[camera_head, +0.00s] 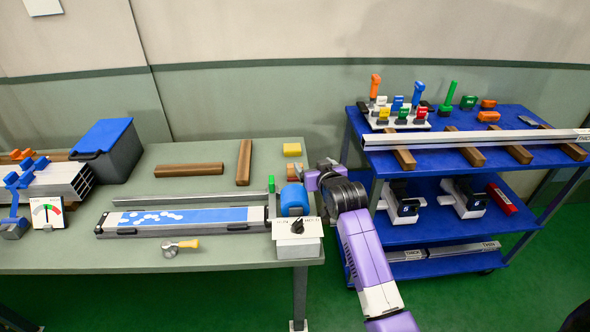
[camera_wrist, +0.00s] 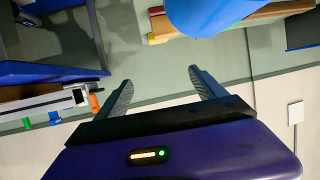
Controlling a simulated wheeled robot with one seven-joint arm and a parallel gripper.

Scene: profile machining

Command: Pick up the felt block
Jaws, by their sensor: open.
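No block is plainly marked as felt. Two small blocks sit at the right end of the grey table (camera_head: 165,258): a yellow one (camera_head: 292,150) and a brownish-orange one (camera_head: 294,171) just in front of it. I cannot tell which, if either, is the felt block. In the head view my purple wrist is beside the table's right end, close to the brownish block; the fingertips are hard to make out there.
A blue rounded object (camera_head: 295,200) and a white dial box (camera_head: 297,240) stand at the table's right end. Brown wooden bars (camera_head: 189,170) lie behind the long tray (camera_head: 185,219). A blue cart (camera_head: 440,235) with tools and profiles stands to the right.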

